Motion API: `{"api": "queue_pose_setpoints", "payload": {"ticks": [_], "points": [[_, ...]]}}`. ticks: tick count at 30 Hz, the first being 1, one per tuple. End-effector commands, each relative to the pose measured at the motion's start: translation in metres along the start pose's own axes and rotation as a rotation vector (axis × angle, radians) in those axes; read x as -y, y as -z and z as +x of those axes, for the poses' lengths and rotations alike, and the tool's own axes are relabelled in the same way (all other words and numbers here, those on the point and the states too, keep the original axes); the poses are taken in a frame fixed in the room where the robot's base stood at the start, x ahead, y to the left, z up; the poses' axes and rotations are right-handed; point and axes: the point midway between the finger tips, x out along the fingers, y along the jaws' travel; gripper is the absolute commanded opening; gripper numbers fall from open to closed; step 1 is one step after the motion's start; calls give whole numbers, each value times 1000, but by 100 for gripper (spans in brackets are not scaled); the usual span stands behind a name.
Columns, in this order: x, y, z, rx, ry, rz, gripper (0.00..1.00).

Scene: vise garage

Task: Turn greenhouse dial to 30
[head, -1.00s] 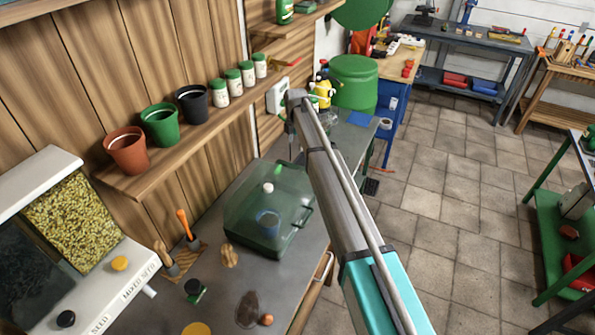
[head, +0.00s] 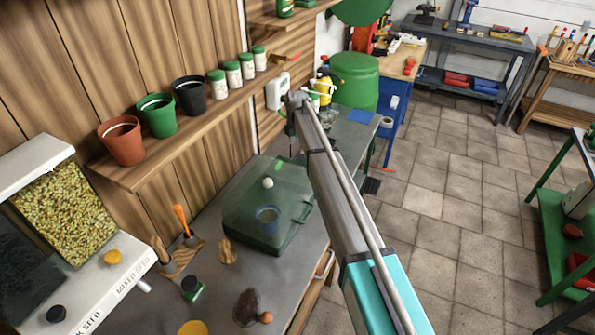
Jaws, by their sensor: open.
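A small white box (head: 278,92), which may carry the greenhouse dial, is fixed to the wall past the right end of the wooden shelf. Its face and any scale are too small to read, and my arm covers part of its right side. My arm reaches up from the lower right. My gripper (head: 291,128) is at its far end, dark and small, just below and right of the white box. It is open with nothing seen in it. I cannot tell whether it touches the box.
A green translucent case (head: 265,210) stands on the grey bench below my arm. The wooden shelf (head: 190,120) holds pots and white jars. A seed dispenser (head: 70,230) is at the left. A green barrel (head: 354,82) stands behind the arm.

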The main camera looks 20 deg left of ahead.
Motion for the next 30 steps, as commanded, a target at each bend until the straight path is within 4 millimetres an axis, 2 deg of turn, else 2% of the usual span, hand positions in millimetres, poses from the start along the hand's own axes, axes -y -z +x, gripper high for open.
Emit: {"api": "queue_pose_setpoints", "payload": {"ticks": [1, 30], "points": [[0, 0, 8, 0, 0, 0, 85], [0, -1, 83, 0, 0, 1, 85]]}}
